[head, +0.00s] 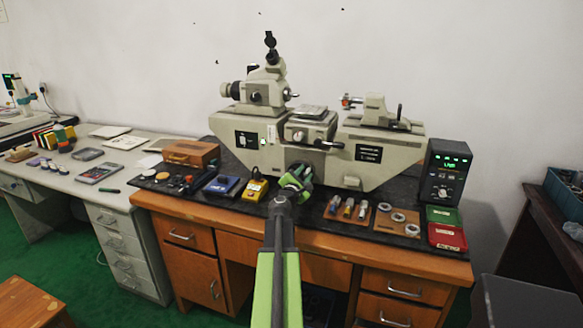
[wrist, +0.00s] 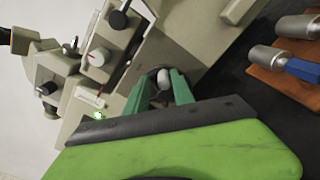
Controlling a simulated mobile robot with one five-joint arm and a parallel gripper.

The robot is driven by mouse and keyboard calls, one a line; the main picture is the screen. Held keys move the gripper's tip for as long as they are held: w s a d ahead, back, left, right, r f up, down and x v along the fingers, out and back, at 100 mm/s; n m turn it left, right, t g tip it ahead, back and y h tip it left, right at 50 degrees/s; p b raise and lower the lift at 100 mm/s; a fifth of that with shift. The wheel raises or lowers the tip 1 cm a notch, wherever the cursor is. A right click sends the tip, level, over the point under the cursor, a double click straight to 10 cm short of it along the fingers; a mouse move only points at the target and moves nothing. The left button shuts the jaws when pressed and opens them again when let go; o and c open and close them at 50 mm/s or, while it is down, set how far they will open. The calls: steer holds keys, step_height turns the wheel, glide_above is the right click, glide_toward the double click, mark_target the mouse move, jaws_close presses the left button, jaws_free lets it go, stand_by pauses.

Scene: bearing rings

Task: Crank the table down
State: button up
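The grey-beige measuring machine (head: 258,160) stands on the bench, with its small silver table (head: 313,111) on the middle carriage. My gripper (head: 297,178) is in front of the machine's lower middle, below the carriage. In the wrist view my two green fingers (wrist: 161,88) stand apart, and a pale rounded crank knob (wrist: 163,77) shows between their tips. I cannot tell whether they touch it. The rest of the crank is hidden behind my gripper. The carriage also shows a white knob (wrist: 98,57) and a black-tipped lever (wrist: 118,19).
A yellow box (head: 254,190) and a blue box (head: 221,186) lie left of my gripper. A wooden tray of plug gauges (head: 347,211) and a board with bearing rings (head: 397,220) lie right. A digital readout (head: 446,172) stands at the far right.

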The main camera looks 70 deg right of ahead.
steer(key=w+n, duration=0.1)
steer(key=n, duration=0.2)
steer(key=w+n, duration=0.1)
steer(key=n, duration=0.2)
steer(key=w+r+n, duration=0.1)
steer(key=w+n, duration=0.1)
steer(key=n, duration=0.2)
steer(key=shift+a+r+p, duration=0.1)
steer(key=shift+a+p, duration=0.05)
steer(key=shift+p, duration=0.25)
steer(key=a, duration=0.8)
steer(key=shift+s+a, duration=0.25)
steer(key=shift+s, duration=0.05)
